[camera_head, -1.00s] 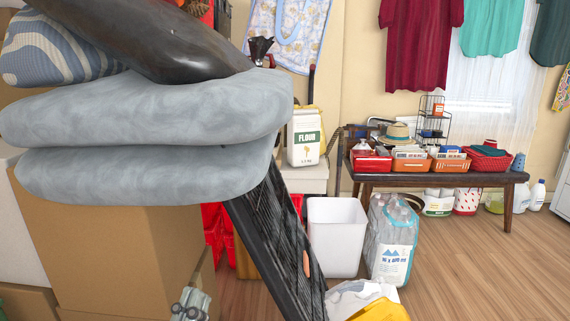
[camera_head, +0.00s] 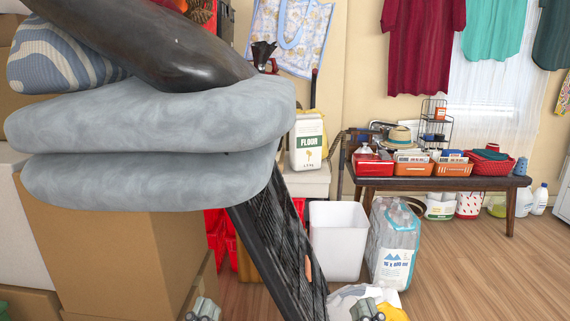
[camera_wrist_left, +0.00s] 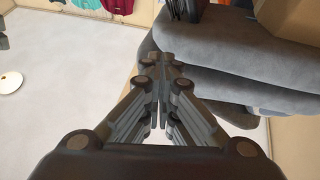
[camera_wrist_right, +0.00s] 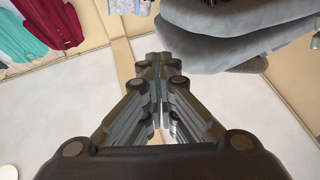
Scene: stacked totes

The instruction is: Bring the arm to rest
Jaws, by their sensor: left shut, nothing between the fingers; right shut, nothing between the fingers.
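My left gripper (camera_head: 204,310) shows at the bottom edge of the head view, in front of the cardboard boxes. My right gripper (camera_head: 367,310) shows at the bottom edge further right, in front of a white and yellow bag. In the left wrist view the left gripper's fingers (camera_wrist_left: 161,62) meet at the tips with nothing between them. In the right wrist view the right gripper's fingers (camera_wrist_right: 156,66) are also together and empty. Both wrist views look up toward the ceiling and the grey cushions. Most of both arms is hidden.
Grey cushions (camera_head: 150,120) lie on a tall cardboard box (camera_head: 95,250) at left. A black slatted piece (camera_head: 280,250) leans beside it. A white bin (camera_head: 338,240) and a wrapped bottle pack (camera_head: 394,245) stand on the floor. Bare floor (camera_head: 470,270) lies at right.

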